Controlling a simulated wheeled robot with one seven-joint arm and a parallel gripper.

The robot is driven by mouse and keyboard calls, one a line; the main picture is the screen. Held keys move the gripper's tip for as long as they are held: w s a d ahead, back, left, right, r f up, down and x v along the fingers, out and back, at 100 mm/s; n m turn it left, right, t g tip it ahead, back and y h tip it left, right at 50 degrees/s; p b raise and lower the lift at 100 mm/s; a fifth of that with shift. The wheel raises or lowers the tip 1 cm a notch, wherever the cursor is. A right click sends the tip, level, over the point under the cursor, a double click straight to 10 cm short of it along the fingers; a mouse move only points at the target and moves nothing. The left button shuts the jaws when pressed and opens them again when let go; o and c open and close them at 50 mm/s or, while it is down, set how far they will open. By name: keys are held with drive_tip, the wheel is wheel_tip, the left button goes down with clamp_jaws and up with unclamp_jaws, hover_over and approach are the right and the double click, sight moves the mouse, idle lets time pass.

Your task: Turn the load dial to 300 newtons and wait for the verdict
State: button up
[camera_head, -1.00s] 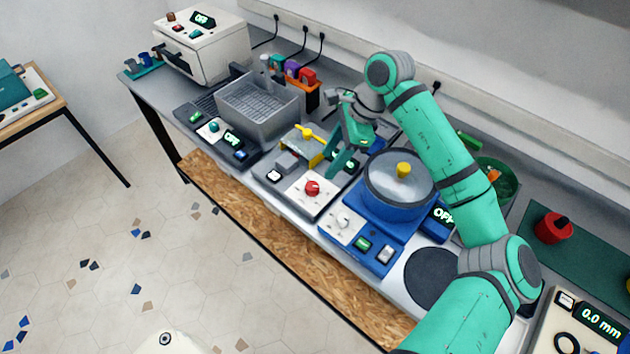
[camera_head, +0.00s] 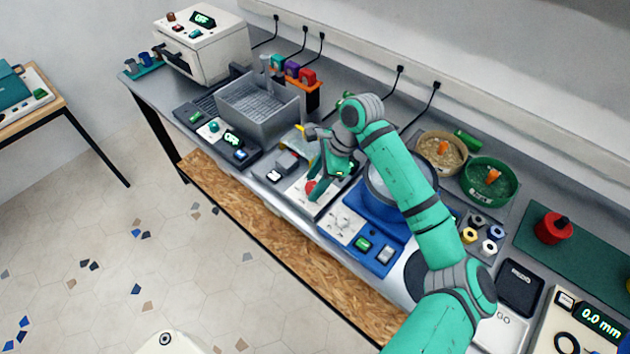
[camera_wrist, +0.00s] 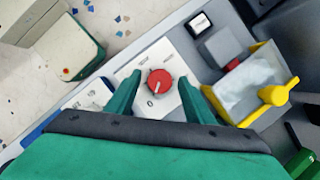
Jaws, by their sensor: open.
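The load dial (camera_wrist: 159,83) is a red round knob with a white pointer line on a white panel (camera_wrist: 152,60). In the wrist view its pointer aims roughly down toward the "0" mark; the other scale marks are too small to read. In the head view the red dial (camera_head: 311,187) is partly hidden by my gripper (camera_head: 316,180). In the wrist view my gripper (camera_wrist: 160,88) is open, with one green finger on each side of the dial and visible gaps to it.
A grey basket (camera_head: 260,105) is to the left. Two bowls, green (camera_head: 490,180) and tan (camera_head: 440,152), stand behind my arm. The bench's front edge is close.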

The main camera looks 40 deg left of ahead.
drive_tip(key=shift+c, duration=0.6)
drive_tip(key=c, duration=0.9)
